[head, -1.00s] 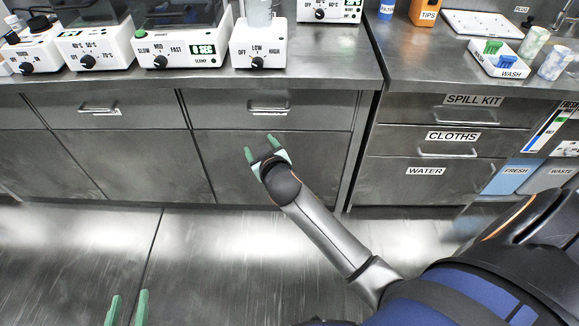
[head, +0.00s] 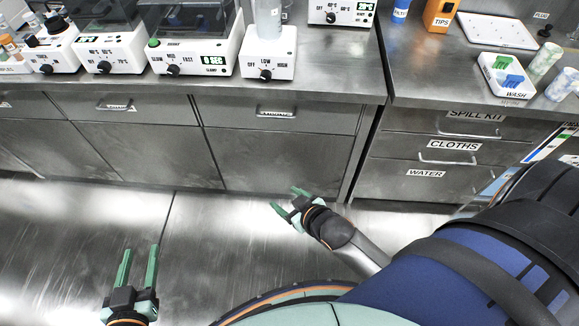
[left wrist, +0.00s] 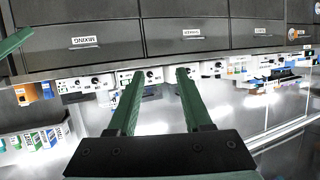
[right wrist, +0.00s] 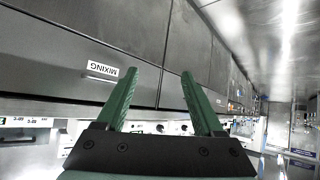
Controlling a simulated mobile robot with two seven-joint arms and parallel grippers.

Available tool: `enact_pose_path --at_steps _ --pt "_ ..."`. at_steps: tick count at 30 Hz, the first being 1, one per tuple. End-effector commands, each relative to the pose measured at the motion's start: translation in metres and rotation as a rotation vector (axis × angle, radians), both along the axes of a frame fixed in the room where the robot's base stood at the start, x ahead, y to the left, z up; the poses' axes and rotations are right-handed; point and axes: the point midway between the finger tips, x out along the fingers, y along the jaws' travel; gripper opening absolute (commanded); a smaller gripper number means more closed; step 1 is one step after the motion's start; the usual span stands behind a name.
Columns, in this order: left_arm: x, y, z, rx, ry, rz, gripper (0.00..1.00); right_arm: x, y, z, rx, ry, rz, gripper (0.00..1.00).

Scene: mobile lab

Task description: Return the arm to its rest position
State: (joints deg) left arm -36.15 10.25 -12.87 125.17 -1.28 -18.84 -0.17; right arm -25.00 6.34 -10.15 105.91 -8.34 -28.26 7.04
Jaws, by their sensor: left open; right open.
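My right gripper (head: 285,200) is at the centre of the head view, open and empty, in front of the lower cabinets and below the counter edge. Its green fingers (right wrist: 158,95) stand apart in the right wrist view with nothing between them. My left gripper (head: 138,265) is at the lower left of the head view, open and empty over the floor. Its fingers (left wrist: 157,95) are apart in the left wrist view with nothing between them. Neither gripper touches anything.
A steel counter (head: 335,75) runs along the back with several white devices. A white stirrer (head: 268,62) stands near its edge. On the right are a wash tray (head: 503,90) and drawers labelled cloths (head: 453,146) and water (head: 425,173). The floor (head: 210,235) between is clear.

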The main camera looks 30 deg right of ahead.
Motion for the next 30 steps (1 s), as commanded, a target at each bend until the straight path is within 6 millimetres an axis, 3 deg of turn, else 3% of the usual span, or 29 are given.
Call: enact_pose_path --at_steps 11,14,18,21,24,30 --pt "-0.001 0.0 0.0 0.0 0.009 0.002 0.5 -0.005 0.001 0.001 0.004 0.006 0.003 0.69" --pt "-0.011 0.004 -0.013 0.003 0.084 0.016 0.5 -0.024 0.005 0.01 0.023 0.031 0.014 0.69" --pt "-0.041 0.014 -0.05 0.007 0.256 0.052 0.5 -0.066 0.014 0.027 0.069 0.077 0.036 0.69" --pt "-0.06 0.019 -0.072 0.007 0.346 0.071 0.5 -0.087 0.018 0.033 0.094 0.097 0.044 0.69" --pt "-0.069 0.021 -0.084 0.007 0.383 0.08 0.5 -0.096 0.02 0.034 0.106 0.104 0.047 0.69" --pt "-0.07 0.021 -0.087 0.007 0.385 0.08 0.5 -0.095 0.021 0.031 0.106 0.104 0.048 0.69"
